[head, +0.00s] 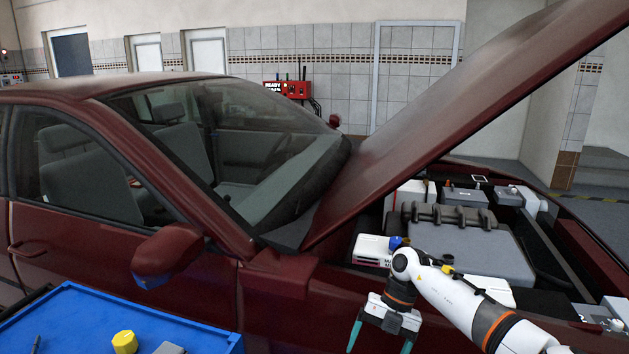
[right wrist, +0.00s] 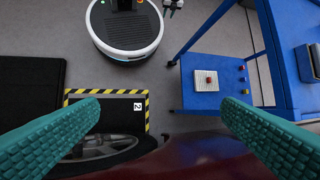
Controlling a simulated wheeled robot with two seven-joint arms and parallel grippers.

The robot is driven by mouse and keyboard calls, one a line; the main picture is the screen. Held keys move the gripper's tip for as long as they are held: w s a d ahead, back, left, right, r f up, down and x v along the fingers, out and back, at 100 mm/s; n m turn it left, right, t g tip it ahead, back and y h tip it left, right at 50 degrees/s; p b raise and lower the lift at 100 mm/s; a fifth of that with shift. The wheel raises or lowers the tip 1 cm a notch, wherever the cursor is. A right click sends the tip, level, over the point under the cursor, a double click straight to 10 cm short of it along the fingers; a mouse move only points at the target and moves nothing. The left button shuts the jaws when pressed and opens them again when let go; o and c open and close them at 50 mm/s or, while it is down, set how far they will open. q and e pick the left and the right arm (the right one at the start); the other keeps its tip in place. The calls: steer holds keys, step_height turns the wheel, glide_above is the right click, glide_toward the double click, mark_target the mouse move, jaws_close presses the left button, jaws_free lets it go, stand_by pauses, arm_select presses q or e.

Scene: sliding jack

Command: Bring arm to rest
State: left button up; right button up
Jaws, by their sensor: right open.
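My right arm (head: 455,298) reaches in from the lower right of the head view, over the near side of the open engine bay. My right gripper (head: 380,343) points down beside the car's fender, its two teal fingers wide apart. In the right wrist view the right gripper (right wrist: 160,112) is open, with nothing between its fingers. Below it are the floor and a strip of dark red bodywork (right wrist: 205,155). My left gripper does not show in the head view.
The dark red car (head: 60,235) has its hood (head: 440,125) raised over the engine (head: 470,245). A blue cart top (head: 65,315) with a yellow knob (head: 125,342) stands at lower left. The wrist view shows a striped floor plate (right wrist: 138,98) marked 2 by a wheel (right wrist: 95,148).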

steer(key=s+a+f+m+t+y, duration=0.2)
steer(key=a+f+m+t+y, duration=0.15)
steer(key=a+f+y, duration=0.6)
steer(key=s+d+f+m+t+h, duration=0.25)
steer(key=f+m+t, duration=0.25)
steer(key=f+m, duration=0.4)
steer(key=s+d+f+m+t+h, duration=0.2)
steer(key=s+d+f+m+t, duration=0.15)
steer(key=f+m+t, duration=0.55)
steer(key=s+d+f+m+g+h, duration=0.25)
steer(key=s+d+f, duration=0.25)
steer(key=s+f, duration=0.4)
steer(key=s+d+f+m+g+h, duration=0.2)
steer(key=s+d+f+g+h, duration=0.25)
steer(key=s+f, duration=0.4)
steer(key=s+d+f+m+g+h, duration=0.1)
steer(key=s+d+f+m+g, duration=0.1)
steer(key=s, duration=1)
steer(key=s+d+f+m+g+h, duration=0.1)
steer(key=s+f, duration=0.4)
steer(key=s, duration=0.7)
steer(key=shift+s+d+m+g, duration=0.25)
steer(key=shift+d+m+g, duration=0.5)
steer(key=shift+g, duration=0.5)
